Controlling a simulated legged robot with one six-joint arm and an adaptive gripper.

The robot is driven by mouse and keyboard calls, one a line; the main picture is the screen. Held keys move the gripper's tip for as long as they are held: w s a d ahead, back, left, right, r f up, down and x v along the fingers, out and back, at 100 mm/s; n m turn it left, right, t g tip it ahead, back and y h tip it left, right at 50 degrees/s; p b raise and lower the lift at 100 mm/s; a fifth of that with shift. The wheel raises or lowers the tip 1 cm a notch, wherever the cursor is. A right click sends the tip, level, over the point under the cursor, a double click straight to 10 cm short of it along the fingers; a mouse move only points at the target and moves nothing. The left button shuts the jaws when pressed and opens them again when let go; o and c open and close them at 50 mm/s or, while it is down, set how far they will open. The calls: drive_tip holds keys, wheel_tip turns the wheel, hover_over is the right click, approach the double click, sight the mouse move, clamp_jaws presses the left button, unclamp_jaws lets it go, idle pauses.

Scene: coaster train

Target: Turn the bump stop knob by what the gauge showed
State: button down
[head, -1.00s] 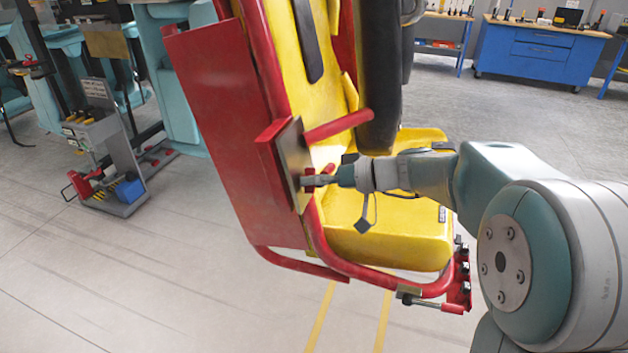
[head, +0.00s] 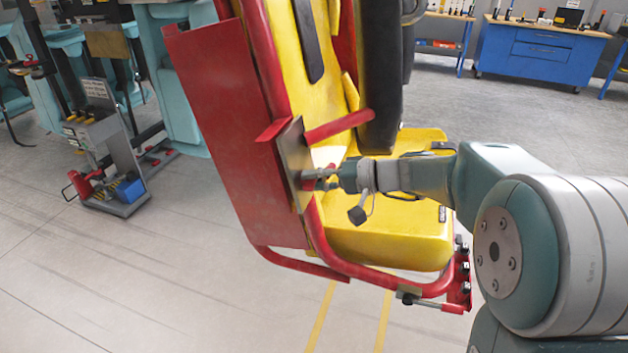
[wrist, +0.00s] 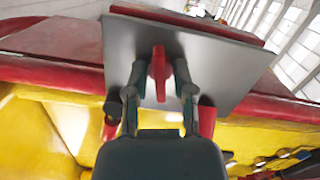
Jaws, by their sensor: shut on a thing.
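The red bump stop knob (wrist: 158,75) stands out from a grey metal plate (wrist: 215,60) in the wrist view. My gripper (wrist: 159,88) has one finger on each side of the knob and is shut on it. In the head view my gripper (head: 322,178) reaches in from the right to the plate (head: 293,160) on the side of the red and yellow coaster seat (head: 390,235). The knob is small there and partly hidden by the fingers. No gauge reading can be made out.
A red bar (head: 338,127) sticks out just above my gripper. The seat's red tube frame (head: 365,272) runs below. A grey tool stand (head: 118,165) is at the left and a blue workbench (head: 540,52) at the back right. The floor at lower left is clear.

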drive_tip(key=m, duration=0.4)
drive_tip(key=shift+f+m, duration=0.2)
drive_tip(key=shift+m, duration=0.1)
drive_tip(key=m, duration=0.4)
drive_tip(key=shift+t+y, duration=0.3)
drive_tip(key=shift+f+m, duration=0.1)
drive_tip(key=shift+m, duration=0.3)
drive_tip(key=c, duration=0.7)
unclamp_jaws()
drive_tip(key=shift+c, duration=0.2)
drive_tip(key=shift+w, duration=0.1)
drive_tip(key=shift+d+r, duration=0.2)
drive_tip(key=v, duration=1.1)
drive_tip(key=shift+d, duration=0.3)
